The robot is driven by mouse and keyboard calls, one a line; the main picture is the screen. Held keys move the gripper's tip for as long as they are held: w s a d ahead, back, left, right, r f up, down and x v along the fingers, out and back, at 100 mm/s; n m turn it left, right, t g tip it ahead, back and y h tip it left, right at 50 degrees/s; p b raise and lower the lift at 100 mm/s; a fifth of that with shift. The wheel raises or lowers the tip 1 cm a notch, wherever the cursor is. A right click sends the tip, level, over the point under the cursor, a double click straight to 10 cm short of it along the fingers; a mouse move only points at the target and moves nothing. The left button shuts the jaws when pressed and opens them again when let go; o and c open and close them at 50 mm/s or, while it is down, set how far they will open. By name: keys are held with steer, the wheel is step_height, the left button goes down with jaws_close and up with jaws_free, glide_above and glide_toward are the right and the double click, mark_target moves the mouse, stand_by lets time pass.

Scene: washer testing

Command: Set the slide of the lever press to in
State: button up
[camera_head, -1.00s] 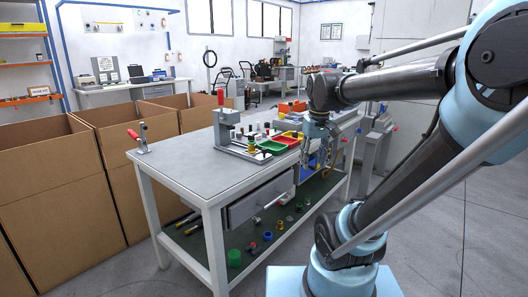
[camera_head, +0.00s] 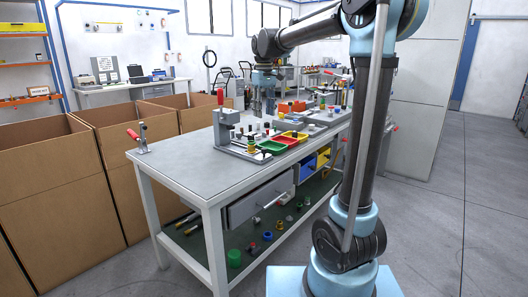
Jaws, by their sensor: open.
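The lever press (camera_head: 228,127) seems to be the grey upright device with a red-topped lever, standing on the workbench (camera_head: 190,163). Its lever points up. Its slide is too small to make out, so I cannot tell its position. My gripper (camera_head: 263,108) hangs pointing down, open and empty, behind and to the right of the press in the picture. It looks apart from the press and above the bench's far side.
A red-handled clamp (camera_head: 140,138) is at the bench's left corner. Cardboard boxes (camera_head: 120,165) line the left. The bench's front top is clear.

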mark_target(264, 149)
step_height(264, 149, down, 17)
steer(key=shift+a+f, duration=0.1)
steer(key=shift+f, duration=0.05)
stand_by(0.5)
jaws_close()
steer(key=shift+w, duration=0.1)
